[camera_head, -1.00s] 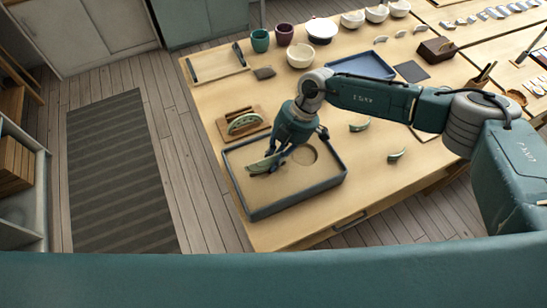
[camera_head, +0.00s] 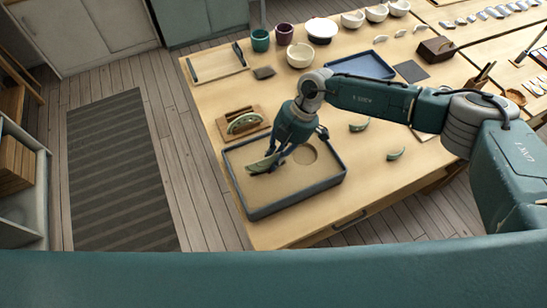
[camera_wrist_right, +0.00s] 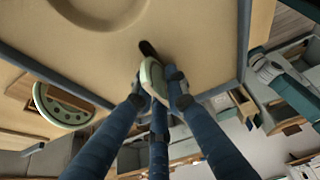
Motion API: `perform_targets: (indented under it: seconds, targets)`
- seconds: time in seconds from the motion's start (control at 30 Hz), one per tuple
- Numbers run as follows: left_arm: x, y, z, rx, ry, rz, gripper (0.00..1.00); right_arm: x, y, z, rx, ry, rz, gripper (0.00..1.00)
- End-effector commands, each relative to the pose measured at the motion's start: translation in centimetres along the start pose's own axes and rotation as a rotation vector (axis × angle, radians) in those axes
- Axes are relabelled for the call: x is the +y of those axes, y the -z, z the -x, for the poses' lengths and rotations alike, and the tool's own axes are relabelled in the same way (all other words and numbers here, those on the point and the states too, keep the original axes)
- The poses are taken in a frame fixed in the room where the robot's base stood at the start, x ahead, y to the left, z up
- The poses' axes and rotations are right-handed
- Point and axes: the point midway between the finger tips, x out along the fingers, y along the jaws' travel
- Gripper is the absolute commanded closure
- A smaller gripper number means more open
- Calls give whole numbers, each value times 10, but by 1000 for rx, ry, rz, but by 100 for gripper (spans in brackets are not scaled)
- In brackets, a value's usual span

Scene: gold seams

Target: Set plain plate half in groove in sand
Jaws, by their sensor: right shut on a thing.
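The plain plate half (camera_head: 260,164), pale with a green rim, is in my right gripper (camera_head: 277,160). It stands on edge at the left part of the sand tray (camera_head: 258,211). In the right wrist view, the gripper (camera_wrist_right: 160,82) is shut on the plate half (camera_wrist_right: 152,77). A dark slot, the groove (camera_wrist_right: 147,48), shows in the sand right at the plate half's edge. I cannot tell how far the edge sits in it; the plate half hides the rest. My left gripper is not in view.
A round hollow (camera_head: 304,154) is in the sand right of the gripper. Another plate half (camera_head: 243,123), with dots in the wrist view, stands in a wooden rack behind the tray. Green-rimmed shards (camera_head: 396,154) lie to the right. A blue tray (camera_head: 362,64) and bowls stand farther back.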

Motion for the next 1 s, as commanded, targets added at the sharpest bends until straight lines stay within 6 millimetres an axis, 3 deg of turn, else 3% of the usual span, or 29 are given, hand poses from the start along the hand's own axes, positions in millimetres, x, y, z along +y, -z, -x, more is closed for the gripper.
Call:
perform_targets:
  seconds: [0.43,1.0]
  targets:
    - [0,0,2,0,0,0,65,-1,0,0,0,3,0,100]
    - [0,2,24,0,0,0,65,0,10,22,0,1,0,100]
